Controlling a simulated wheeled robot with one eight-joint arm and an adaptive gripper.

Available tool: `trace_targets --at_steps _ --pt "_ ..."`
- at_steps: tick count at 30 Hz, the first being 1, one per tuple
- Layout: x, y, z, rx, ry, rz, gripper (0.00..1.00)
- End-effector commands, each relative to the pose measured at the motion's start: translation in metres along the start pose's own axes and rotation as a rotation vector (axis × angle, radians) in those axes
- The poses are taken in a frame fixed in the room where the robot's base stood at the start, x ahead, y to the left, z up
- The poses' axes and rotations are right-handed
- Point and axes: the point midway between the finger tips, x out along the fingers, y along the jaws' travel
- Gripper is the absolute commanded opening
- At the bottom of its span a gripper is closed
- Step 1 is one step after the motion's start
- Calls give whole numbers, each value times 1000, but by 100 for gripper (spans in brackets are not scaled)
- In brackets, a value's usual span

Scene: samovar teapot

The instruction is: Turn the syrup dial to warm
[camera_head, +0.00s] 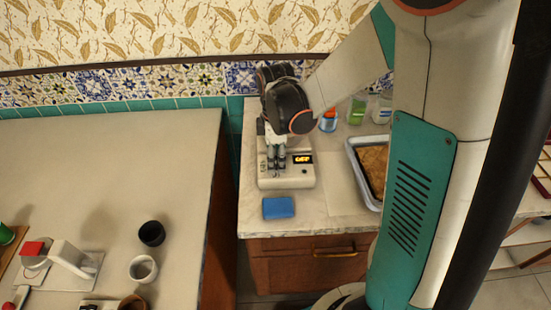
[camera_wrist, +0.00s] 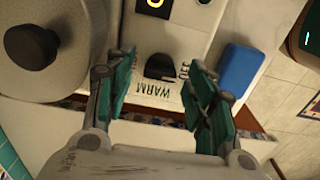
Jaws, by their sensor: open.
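The syrup dial (camera_wrist: 160,70) is a dark, half-round knob on a white appliance panel in the wrist view. The label WARM (camera_wrist: 153,89) is printed beside it, along its lower edge in that view. My gripper (camera_wrist: 158,62) is open, with one teal finger on each side of the dial. I cannot tell whether either finger touches it. In the head view my gripper (camera_head: 277,168) points down over the white appliance (camera_head: 275,184), and I cannot make out the dial there. A lit orange display (camera_head: 302,159) shows on the appliance.
A blue block (camera_head: 278,207) lies on the counter in front of the appliance. A pot lid with a dark knob (camera_wrist: 30,45) is close to my left finger in the wrist view. A metal tray of food (camera_head: 352,160) stands to the right. Several cups stand on the left table.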

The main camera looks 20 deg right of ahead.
Motion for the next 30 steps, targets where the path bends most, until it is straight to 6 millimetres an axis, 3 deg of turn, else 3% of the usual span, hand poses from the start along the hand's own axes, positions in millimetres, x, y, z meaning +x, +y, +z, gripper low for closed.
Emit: trace_targets --at_steps 9,15,30 --pt "2 0 0 0 0 0 50" --pt "2 0 0 0 0 0 6" --pt "2 0 0 88 0 0 6"
